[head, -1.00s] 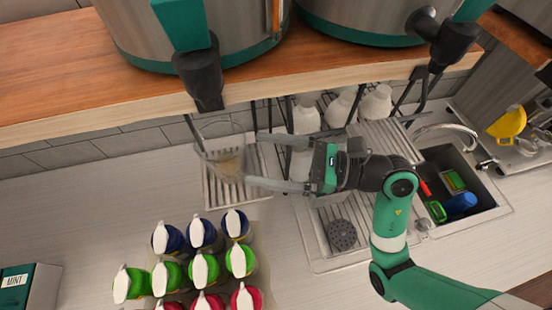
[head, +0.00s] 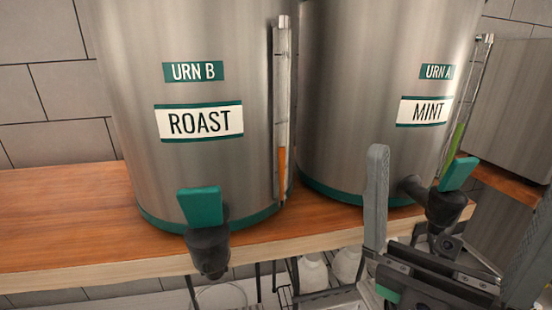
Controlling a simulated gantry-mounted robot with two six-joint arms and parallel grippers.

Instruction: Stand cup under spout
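The clear cup (head: 222,296) shows only as a faint rim at the bottom edge of the head view. It is below the black spout (head: 208,251) of urn B, labelled ROAST (head: 199,122). The cup's lower part and base are cut off, so I cannot tell exactly how it stands. My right gripper (head: 458,180) is at the lower right, in front of urn A, labelled MINT (head: 427,111). Its two grey fingers are spread wide with nothing held between them, apart from the cup. My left gripper is not in view.
The wooden shelf (head: 70,235) carries both urns. Urn A's spout (head: 447,208) is just behind my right gripper. White bottles (head: 312,274) stand below the shelf. The teal tap handle (head: 200,205) of urn B is upright.

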